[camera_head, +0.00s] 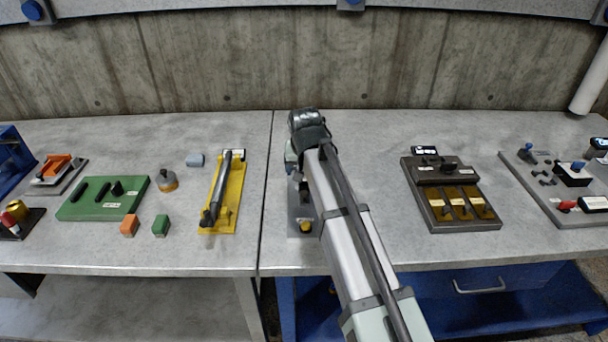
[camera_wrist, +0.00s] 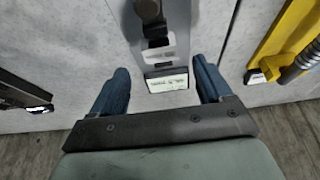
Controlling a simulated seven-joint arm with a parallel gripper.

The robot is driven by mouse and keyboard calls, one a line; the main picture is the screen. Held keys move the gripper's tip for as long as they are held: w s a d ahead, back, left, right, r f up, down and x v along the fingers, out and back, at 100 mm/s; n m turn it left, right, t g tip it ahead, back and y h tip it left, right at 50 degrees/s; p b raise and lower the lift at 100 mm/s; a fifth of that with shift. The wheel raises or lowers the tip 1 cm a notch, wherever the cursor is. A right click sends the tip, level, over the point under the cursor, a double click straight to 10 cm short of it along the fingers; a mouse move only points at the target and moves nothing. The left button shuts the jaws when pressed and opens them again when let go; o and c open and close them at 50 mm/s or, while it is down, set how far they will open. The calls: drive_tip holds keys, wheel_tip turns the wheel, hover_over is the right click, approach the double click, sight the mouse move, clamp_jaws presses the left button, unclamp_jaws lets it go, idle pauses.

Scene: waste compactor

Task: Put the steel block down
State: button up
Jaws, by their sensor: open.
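My gripper (camera_wrist: 163,70) shows in the wrist view with its two blue fingers spread apart and nothing held between them. A white label on a grey plate (camera_wrist: 168,58) shows between the fingertips. In the head view my arm hides most of the gripper, over the back end of that grey plate (camera_head: 294,226).
A yellow fixture (camera_head: 234,195) with a dark lever stands left of my arm. An orange block (camera_head: 129,225), a green block (camera_head: 161,226) and a green board (camera_head: 85,207) lie further left. A brown fixture (camera_head: 465,222) stands right. Bare tabletop (camera_head: 375,180) separates it from my arm.

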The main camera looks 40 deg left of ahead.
drive_tip(key=v, duration=0.6)
drive_tip(key=shift+d+r, duration=0.1)
drive_tip(key=shift+r, duration=0.05)
idle(0.4)
